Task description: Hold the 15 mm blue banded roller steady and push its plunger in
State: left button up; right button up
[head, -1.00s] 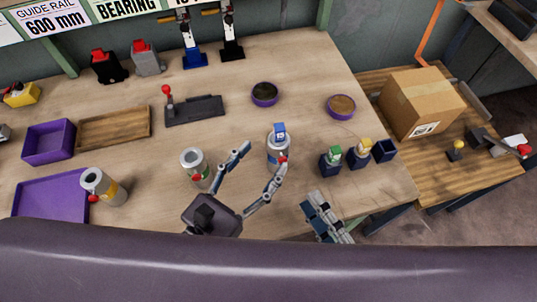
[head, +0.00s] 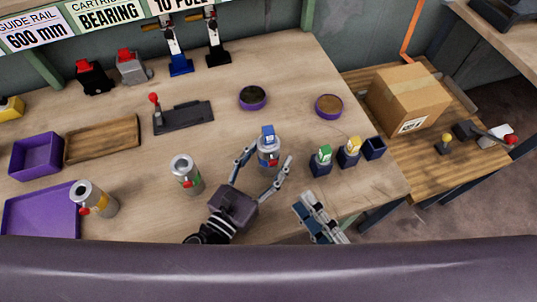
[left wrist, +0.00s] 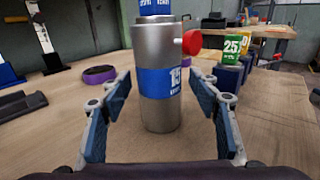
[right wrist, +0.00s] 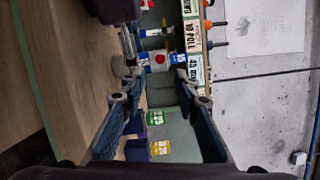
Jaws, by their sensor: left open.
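The blue banded roller (head: 268,155) is a silver cylinder with a blue "15" band, upright on the bench. A blue labelled block (head: 268,132) sits on its top. Its red plunger (left wrist: 191,41) sticks out from the upper side, to the right in the left wrist view. My left gripper (left wrist: 160,88) is open, with one finger either side of the roller and gaps showing between pads and metal. My right gripper (right wrist: 155,95) is open and empty. In the head view it is low, right of the roller and apart from it; the roller (right wrist: 155,62) shows sideways beyond its fingers.
Green (head: 324,154) and yellow (head: 350,148) blocks stand in dark holders just right of the roller, beside an empty holder (head: 374,148). A green-banded roller (head: 184,175) stands left of my left gripper. Two round purple dishes (head: 253,98) lie behind. Bench between is clear.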

pick_arm(q)
jog(key=shift+w, duration=0.1)
jog(key=shift+c, duration=0.4)
grip_shut()
pick_arm(e)
jog(key=shift+s, duration=0.1)
jog(key=c, duration=0.4)
jog(key=m, duration=0.2)
jog(key=s+m+h, duration=0.1)
jog(key=shift+a+m+t, duration=0.3)
jog(key=shift+m, duration=0.1)
grip_shut()
jog(key=s+m+h, duration=0.1)
jog(key=m, duration=0.4)
jog(key=s+a+m+h, duration=0.1)
jog(key=s+m+h, duration=0.1)
jog(key=m, duration=0.3)
jog(key=s+a+m+t+h, duration=0.1)
jog(key=s+m+h, duration=0.1)
jog(key=m, duration=0.4)
jog(key=shift+s+r, duration=0.2)
jog(key=shift+r, duration=0.2)
